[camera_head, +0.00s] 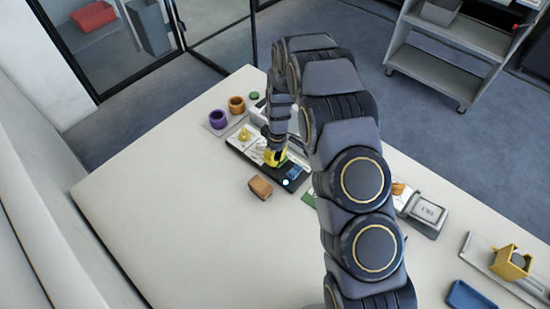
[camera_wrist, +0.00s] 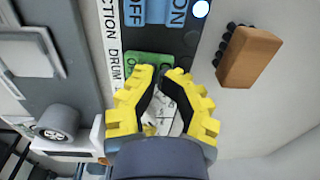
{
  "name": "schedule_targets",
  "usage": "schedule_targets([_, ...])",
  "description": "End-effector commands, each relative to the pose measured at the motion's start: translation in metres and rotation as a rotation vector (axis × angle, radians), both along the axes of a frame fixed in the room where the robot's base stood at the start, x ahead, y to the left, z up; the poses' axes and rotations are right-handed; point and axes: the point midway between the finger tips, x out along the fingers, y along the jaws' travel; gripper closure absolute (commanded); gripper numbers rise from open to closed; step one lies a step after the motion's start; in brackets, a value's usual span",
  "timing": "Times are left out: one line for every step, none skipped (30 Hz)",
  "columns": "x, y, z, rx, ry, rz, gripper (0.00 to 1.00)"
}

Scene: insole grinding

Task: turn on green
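A dark switch panel (camera_head: 262,169) lies on the white table below my gripper. In the wrist view, its green switch (camera_wrist: 148,62) sits just past my fingertips, partly covered by them. The blue switch (camera_wrist: 157,12), marked OFF and ON, is beyond it, with a lit white round lamp (camera_wrist: 200,9) beside it. My gripper (camera_wrist: 163,72) has yellow fingers whose tips are nearly together, with nothing held between them. The tips are at the near edge of the green switch; I cannot tell whether they touch it. My arm hides part of the panel in the head view.
A brown block-like brush (camera_head: 260,187) lies beside the panel; it also shows in the wrist view (camera_wrist: 248,56). Purple (camera_head: 218,118) and orange (camera_head: 237,104) rings stand behind. A blue tray (camera_head: 471,296) and a yellow holder (camera_head: 511,263) are at right. The table's left front is clear.

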Motion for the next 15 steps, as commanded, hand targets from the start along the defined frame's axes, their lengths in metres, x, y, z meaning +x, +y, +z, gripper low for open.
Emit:
schedule_targets([0.002,-0.008,-0.007,-0.006,-0.006,-0.003,1.0])
schedule_targets([0.002,-0.009,-0.007,-0.006,-0.006,-0.004,1.0])
schedule_targets([0.003,-0.009,-0.007,-0.006,-0.008,-0.004,1.0])
schedule_targets([0.003,-0.01,-0.007,-0.007,-0.008,-0.005,1.0])
schedule_targets([0.003,-0.01,-0.007,-0.007,-0.008,-0.005,1.0])
schedule_targets([0.003,-0.01,-0.007,-0.007,-0.008,-0.006,1.0])
schedule_targets([0.003,-0.011,-0.007,-0.007,-0.008,-0.006,1.0])
schedule_targets([0.003,-0.011,-0.006,-0.007,-0.008,-0.007,1.0])
schedule_targets([0.003,-0.011,-0.006,-0.007,-0.008,-0.008,1.0])
schedule_targets([0.003,-0.011,-0.005,-0.007,-0.009,-0.008,1.0])
schedule_targets([0.004,-0.011,-0.004,-0.007,-0.01,-0.008,1.0])
schedule_targets([0.004,-0.011,-0.002,-0.007,-0.01,-0.008,1.0])
schedule_targets([0.004,-0.011,0.001,-0.007,-0.01,-0.008,1.0])
schedule_targets([0.005,-0.011,0.005,-0.006,-0.011,-0.008,1.0])
schedule_targets([0.006,-0.011,0.011,-0.005,-0.013,-0.006,1.0])
